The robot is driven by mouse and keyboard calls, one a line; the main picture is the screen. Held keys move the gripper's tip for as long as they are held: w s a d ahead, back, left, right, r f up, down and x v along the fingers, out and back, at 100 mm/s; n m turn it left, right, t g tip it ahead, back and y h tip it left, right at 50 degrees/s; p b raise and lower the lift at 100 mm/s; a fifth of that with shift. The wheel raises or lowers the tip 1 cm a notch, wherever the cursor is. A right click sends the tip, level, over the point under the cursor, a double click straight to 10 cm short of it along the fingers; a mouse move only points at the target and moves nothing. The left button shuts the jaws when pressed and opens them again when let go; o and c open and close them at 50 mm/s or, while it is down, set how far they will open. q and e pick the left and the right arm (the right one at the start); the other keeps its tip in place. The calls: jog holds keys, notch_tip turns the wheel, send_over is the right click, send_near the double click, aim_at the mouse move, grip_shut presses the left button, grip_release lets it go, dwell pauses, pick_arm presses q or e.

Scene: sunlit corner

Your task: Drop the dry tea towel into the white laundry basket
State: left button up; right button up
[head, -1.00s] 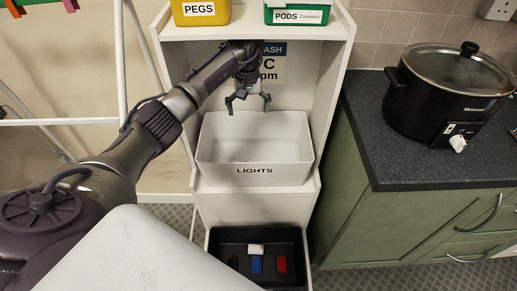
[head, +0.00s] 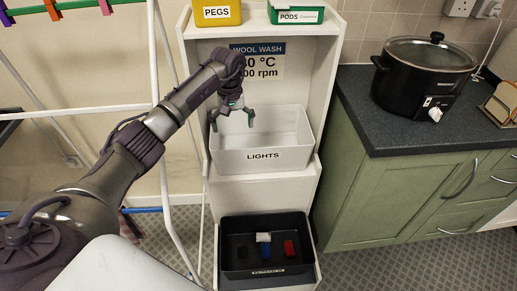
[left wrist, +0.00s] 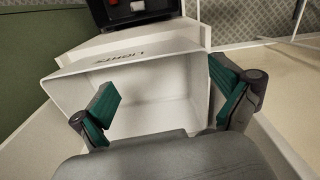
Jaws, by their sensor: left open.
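The white laundry basket (head: 235,162), labelled LIGHTS, stands on the middle shelf of a white unit. It fills the middle of the left wrist view (left wrist: 120,62) and its visible inside looks empty. My left gripper (head: 232,122) is open, with its fingers pointing down over the left part of the basket. In the left wrist view its two green-padded fingers (left wrist: 163,85) are spread apart with nothing between them. I cannot make out the tea towel in any view. My right gripper is not in view.
A black bin (head: 235,268) with several small coloured items stands below. A yellow PEGS box (head: 217,13) and green PODS box (head: 297,16) sit above. A white drying rack (head: 80,113) is at left. A slow cooker (head: 415,85) stands on the right counter.

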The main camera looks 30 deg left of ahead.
pick_arm(q)
jog(key=s+d+r+m+p, duration=0.4)
jog(key=s+d+r+p, duration=0.4)
jog(key=d+r, duration=0.5)
jog(key=shift+s+d+r+m, duration=0.3)
jog(key=shift+s+d+r, duration=0.1)
jog(key=shift+s+r, duration=0.15)
